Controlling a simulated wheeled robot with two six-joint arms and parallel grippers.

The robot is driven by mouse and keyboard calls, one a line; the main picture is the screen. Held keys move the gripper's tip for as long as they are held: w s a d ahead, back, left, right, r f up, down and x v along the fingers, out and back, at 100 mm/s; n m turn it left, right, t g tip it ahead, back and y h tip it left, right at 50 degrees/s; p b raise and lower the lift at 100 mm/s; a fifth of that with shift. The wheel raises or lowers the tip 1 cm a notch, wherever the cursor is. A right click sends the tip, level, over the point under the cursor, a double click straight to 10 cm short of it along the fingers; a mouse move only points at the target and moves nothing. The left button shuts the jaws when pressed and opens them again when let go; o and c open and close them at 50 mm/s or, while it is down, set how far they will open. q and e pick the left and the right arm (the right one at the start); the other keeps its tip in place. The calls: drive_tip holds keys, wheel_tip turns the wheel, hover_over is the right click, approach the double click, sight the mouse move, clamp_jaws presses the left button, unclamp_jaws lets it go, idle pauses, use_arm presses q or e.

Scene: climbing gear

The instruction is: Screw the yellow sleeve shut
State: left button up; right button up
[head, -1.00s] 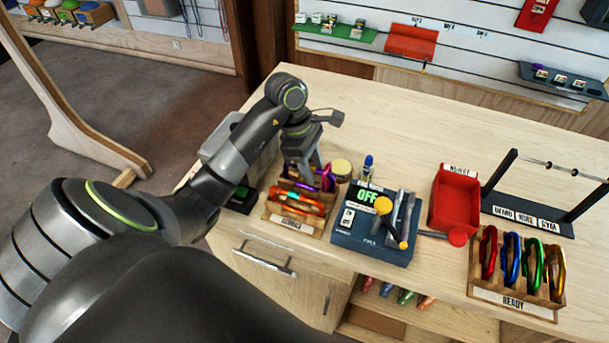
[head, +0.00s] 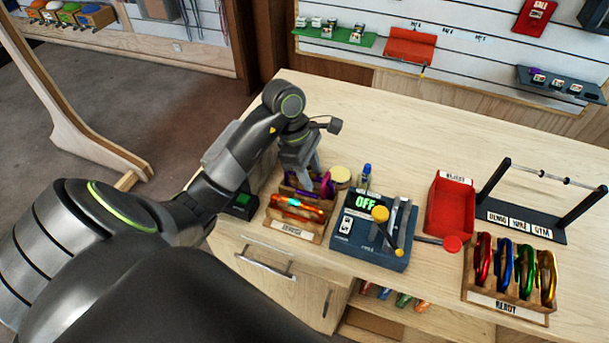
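A wooden rack with a white label (head: 291,231) stands near the table's front edge. It holds orange-red carabiners (head: 298,206) and a purple carabiner (head: 326,186). My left gripper (head: 302,181) points down at the back of this rack, beside the purple carabiner. Its fingertips are partly hidden among the carabiners, and I cannot tell whether they grip anything. I cannot make out a yellow sleeve on the racked carabiners. A gold-yellow carabiner (head: 549,276) hangs at the right end of the READY rack (head: 505,305). My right gripper is not in view.
A round yellow-topped jar (head: 341,175) and a blue-capped bottle (head: 365,173) stand behind. A red bin (head: 451,205) and black stand (head: 525,219) are further right.

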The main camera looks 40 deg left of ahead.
use_arm(q)
drive_tip(key=shift+r, duration=0.45)
drive_tip(key=shift+f, duration=0.1)
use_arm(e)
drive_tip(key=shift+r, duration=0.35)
use_arm(q)
drive_tip(key=shift+w, duration=0.1)
drive_tip(key=shift+w+a, duration=0.15)
drive_tip(key=shift+w, duration=0.45)
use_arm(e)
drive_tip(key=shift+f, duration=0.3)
use_arm(q)
drive_tip(key=shift+f+b, duration=0.1)
drive_tip(key=shift+b, duration=0.2)
drive_tip(key=shift+f+b, duration=1.35)
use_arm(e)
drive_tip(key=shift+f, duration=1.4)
use_arm(q)
drive_tip(key=shift+s+d+r+p, duration=0.1)
drive_tip(key=shift+s+d+p, duration=0.15)
drive_tip(key=shift+s, duration=0.5)
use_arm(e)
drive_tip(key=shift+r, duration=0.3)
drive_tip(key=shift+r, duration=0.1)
